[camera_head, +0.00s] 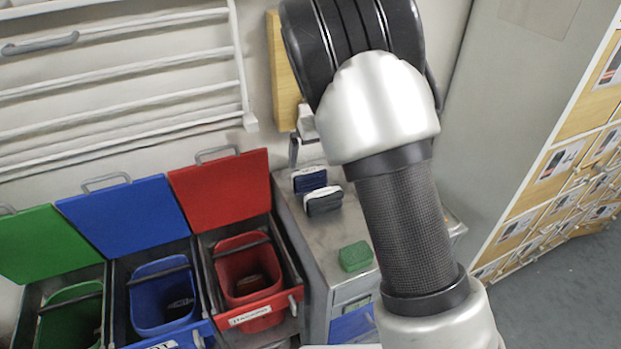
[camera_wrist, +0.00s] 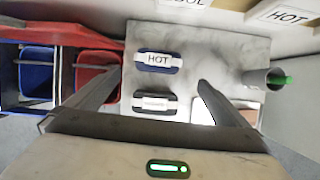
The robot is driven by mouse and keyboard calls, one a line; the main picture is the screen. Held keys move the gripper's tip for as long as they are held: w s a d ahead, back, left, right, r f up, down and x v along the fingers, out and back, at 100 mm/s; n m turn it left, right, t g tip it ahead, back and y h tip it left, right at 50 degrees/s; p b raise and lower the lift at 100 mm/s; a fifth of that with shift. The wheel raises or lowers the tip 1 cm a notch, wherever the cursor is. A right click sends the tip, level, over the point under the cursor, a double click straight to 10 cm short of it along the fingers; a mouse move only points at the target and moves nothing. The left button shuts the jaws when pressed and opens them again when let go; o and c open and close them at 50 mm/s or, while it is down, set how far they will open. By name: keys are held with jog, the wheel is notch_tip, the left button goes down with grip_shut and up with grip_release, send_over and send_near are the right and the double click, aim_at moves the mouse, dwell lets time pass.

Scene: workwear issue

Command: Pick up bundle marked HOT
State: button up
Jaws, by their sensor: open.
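The bundle marked HOT (camera_wrist: 158,63) is dark blue with a white band and lies on the grey metal counter (camera_wrist: 215,45). In the head view a dark blue bundle (camera_head: 309,180) lies at the counter's back. A dark grey bundle (camera_wrist: 154,104) with a white band lies just below it in the wrist view; its lettering is too small to read. It also shows in the head view (camera_head: 323,203). My gripper (camera_wrist: 157,76) is open and empty, its fingers left and right of the bundles. In the head view my arm hides most of the gripper.
A green block (camera_head: 355,256) lies on the counter's near part. Green, blue and red (camera_head: 245,268) bins with raised lids stand left of the counter. A HOT sign (camera_wrist: 287,16) is at the wrist view's upper right. A wooden drawer cabinet (camera_head: 560,160) stands at the right.

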aim_at(311, 172)
jog(key=x, duration=0.8)
jog(key=shift+a+p+x, duration=0.2)
jog(key=shift+p+x, duration=0.1)
jog(key=shift+x, duration=2.55)
jog(key=shift+r, duration=0.15)
jog(key=c, duration=1.1)
